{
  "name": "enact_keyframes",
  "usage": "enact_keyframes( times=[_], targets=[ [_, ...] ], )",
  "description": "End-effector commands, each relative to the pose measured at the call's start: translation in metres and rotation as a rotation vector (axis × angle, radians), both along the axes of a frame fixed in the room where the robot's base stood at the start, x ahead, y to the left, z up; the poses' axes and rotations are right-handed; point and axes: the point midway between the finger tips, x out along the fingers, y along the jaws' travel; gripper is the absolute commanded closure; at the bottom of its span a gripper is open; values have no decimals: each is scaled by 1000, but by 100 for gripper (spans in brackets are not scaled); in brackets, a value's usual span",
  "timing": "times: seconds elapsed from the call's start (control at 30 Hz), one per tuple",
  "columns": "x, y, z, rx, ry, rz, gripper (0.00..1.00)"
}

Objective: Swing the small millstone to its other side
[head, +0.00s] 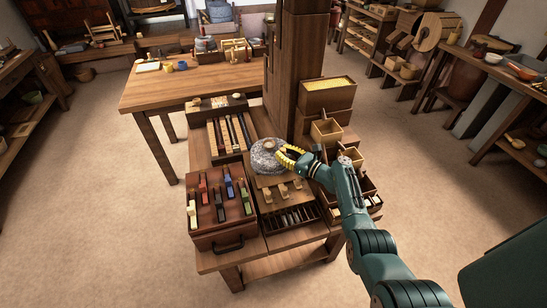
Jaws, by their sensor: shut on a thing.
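The small millstone (264,160) is a round grey speckled stone with a paler spot at its top centre. It sits on the low bench at the foot of the thick wooden post. My gripper (284,154), with yellow fingers, reaches it from the right. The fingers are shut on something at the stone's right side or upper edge. A handle or peg between them is too small to make out. My arm comes in from the lower right and hides part of the boxes behind it.
The wooden post (296,85) rises right behind the stone. Small open boxes (326,132) stand to the right. A case of coloured tools (222,200) is at the front left, and a slotted rack (290,219) at the front. A larger table (190,85) stands behind; floor is clear around.

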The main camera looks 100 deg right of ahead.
Motion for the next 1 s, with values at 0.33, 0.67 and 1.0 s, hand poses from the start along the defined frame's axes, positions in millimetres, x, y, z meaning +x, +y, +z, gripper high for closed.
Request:
enact_keyframes(
  times=[0.33,0.67,1.0],
  targets=[
    [-2,0,0,1,1,0,100],
    [-2,0,0,0,0,0,47],
    [-12,12,-1,-1,1,-2,47]
  ],
)
